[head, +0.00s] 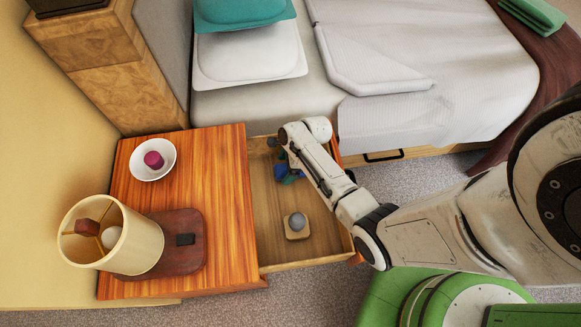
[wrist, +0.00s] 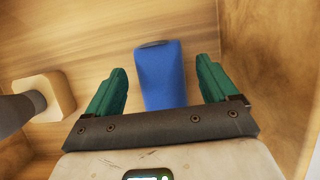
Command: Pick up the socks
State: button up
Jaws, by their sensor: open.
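A blue bundle with a dark upper end, which looks like the socks (wrist: 163,82), lies in the open drawer. It also shows in the head view as a small blue patch (head: 280,171), mostly hidden by my arm. My gripper (wrist: 162,66) is open, with one green finger on each side of the blue bundle and a gap on both sides. In the head view my gripper (head: 290,176) reaches down into the far part of the drawer. The bundle's near end is hidden behind the gripper body in the wrist view.
The wooden drawer (head: 275,250) has walls close around my gripper. A grey knob-like object on a pale square base (head: 297,226) stands in it nearer me. The nightstand (head: 225,200) bears a lamp (head: 125,245) and a white bowl (head: 140,168). A bed (head: 400,60) is behind.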

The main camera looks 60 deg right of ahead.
jog(key=shift+x, duration=1.15)
jog(key=c, duration=1)
